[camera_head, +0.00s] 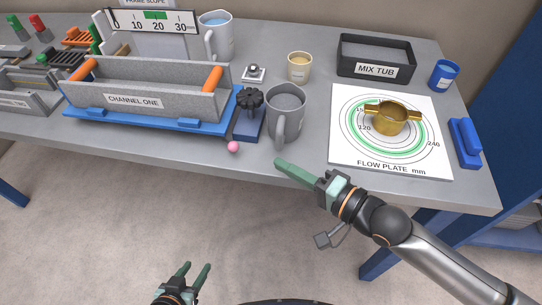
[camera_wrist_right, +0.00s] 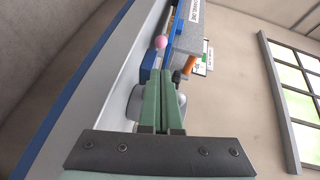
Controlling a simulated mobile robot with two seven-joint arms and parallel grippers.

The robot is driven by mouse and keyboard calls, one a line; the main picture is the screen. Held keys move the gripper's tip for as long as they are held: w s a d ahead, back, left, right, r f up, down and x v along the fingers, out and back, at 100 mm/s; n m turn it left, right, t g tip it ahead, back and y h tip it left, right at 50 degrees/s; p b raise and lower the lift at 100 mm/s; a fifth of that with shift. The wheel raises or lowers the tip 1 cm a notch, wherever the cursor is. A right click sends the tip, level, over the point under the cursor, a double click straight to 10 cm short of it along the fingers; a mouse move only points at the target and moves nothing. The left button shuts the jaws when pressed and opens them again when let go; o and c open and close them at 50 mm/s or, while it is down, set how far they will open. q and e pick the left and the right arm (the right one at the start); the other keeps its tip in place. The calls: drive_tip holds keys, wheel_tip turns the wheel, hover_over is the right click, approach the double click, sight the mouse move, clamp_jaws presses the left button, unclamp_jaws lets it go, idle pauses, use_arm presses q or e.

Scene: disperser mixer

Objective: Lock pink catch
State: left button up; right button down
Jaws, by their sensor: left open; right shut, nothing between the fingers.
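The pink catch shows as a small pink ball (camera_head: 233,147) at the front edge of the table, just in front of a blue block with a black knob (camera_head: 250,100). In the right wrist view the pink ball (camera_wrist_right: 160,42) is beyond my fingertips, near the top. My right gripper (camera_head: 280,163) is shut and empty, at the table's front edge to the right of the pink ball and apart from it. It also shows in the right wrist view (camera_wrist_right: 162,90). My left gripper (camera_head: 197,266) is open and empty, low over the floor in front of the table.
A grey mug (camera_head: 287,108) stands just behind my right fingertips. The grey CHANNEL ONE trough (camera_head: 150,88) sits on a blue base at left. The white flow plate (camera_head: 345,150) with a brass ring (camera_head: 388,118) lies at right. Open floor lies in front of the table.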

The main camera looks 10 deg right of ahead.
sight(253, 161)
drive_tip(key=x, duration=0.9)
drive_tip(key=shift+w+a, duration=0.1)
idle(0.4)
